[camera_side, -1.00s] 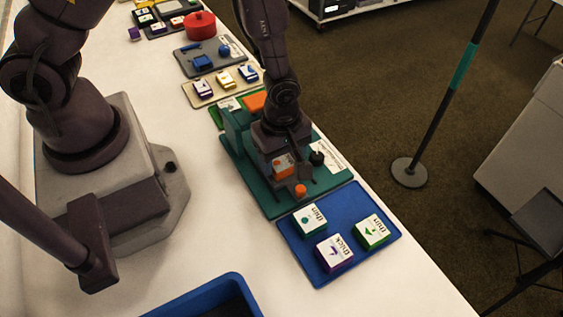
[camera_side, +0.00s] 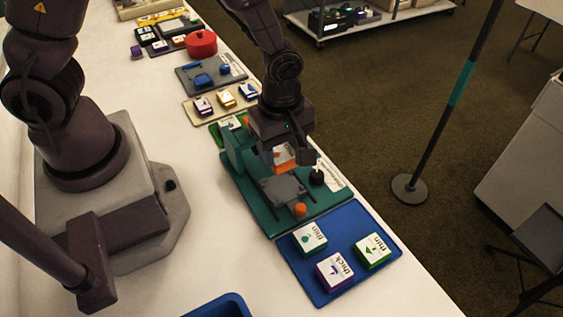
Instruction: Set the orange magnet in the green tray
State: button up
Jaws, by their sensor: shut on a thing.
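My gripper (camera_side: 287,157) points down, shut on a small block with orange and white faces (camera_side: 284,155), which looks like the orange magnet. It holds the block above a teal-green fixture board (camera_side: 325,204), over a dark grey plate (camera_side: 283,187). I cannot tell the exact gap beneath the block. A bright green tray (camera_side: 215,136) lies just behind the board, mostly hidden by the fixture's upright and my arm. A light tile with a green mark (camera_side: 230,122) lies there.
The board has an orange knob (camera_side: 300,209) and a black knob (camera_side: 317,177). A blue mat (camera_side: 322,286) with three labelled blocks lies in front. Behind are a beige tray (camera_side: 190,108) with several blocks, a grey tray (camera_side: 185,76) and a red pot (camera_side: 201,43).

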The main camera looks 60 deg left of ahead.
aim_at(282, 153)
notch_tip(282, 153, up, 8)
jog(key=shift+f, duration=0.15)
jog(key=w+a, duration=0.3)
jog(key=a, duration=0.8)
jog(key=w+a, duration=0.3)
jog(key=a, duration=0.8)
jog(key=shift+w+d+f, duration=0.15)
jog(key=shift+f, duration=4)
jog(key=shift+w+d+f, duration=0.1)
jog(key=shift+f, duration=4)
jog(key=o, duration=1.1)
jog(key=shift+c, duration=0.2)
